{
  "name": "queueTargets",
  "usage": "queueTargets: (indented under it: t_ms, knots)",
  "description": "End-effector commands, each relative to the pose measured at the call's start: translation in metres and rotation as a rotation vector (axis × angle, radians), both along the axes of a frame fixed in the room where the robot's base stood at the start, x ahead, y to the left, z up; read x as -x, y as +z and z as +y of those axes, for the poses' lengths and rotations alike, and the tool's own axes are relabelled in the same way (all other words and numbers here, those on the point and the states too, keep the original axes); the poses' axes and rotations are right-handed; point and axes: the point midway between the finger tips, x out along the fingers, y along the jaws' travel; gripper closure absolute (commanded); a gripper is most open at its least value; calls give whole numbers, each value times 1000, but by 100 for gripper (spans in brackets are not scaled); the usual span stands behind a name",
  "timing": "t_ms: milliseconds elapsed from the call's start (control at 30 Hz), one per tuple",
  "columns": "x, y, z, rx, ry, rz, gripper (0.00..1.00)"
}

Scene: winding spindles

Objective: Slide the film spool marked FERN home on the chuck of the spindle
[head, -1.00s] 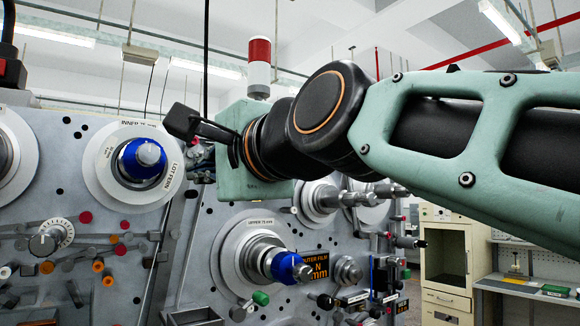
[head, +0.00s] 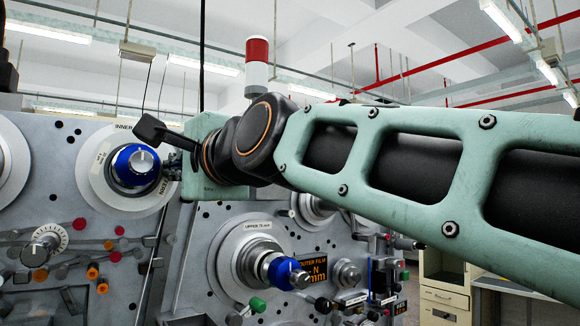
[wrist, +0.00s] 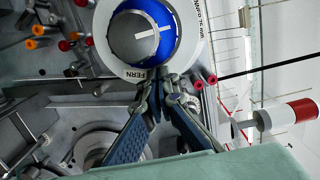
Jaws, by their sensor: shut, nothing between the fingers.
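The FERN spool is a white disc (head: 100,185) at the upper left of the head view, on the grey machine face. The blue chuck (head: 128,176) with a silver nose stands out through its middle. In the wrist view, the disc (wrist: 196,52) shows the word FERN on its lower rim, around the blue chuck (wrist: 165,48). My gripper (wrist: 160,78) is shut and empty, its fingertips at the disc's lower edge in that view. I cannot tell whether they touch it. In the head view my gripper (head: 172,165) is small and partly hidden, right of the chuck. How deep the disc sits is unclear.
A second spindle (head: 285,272) with a blue chuck projects below my arm. A dial (head: 40,246) and several coloured pegs sit at the lower left. A red and white beacon (head: 257,65) stands above; it also shows in the wrist view (wrist: 288,117).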

Motion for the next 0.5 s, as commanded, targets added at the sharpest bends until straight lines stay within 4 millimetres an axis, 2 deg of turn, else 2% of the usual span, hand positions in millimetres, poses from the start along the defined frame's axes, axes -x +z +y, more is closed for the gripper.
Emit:
queueTargets:
  t_ms: [500]
  knots:
    - [-3,0,2,1,0,0,100]
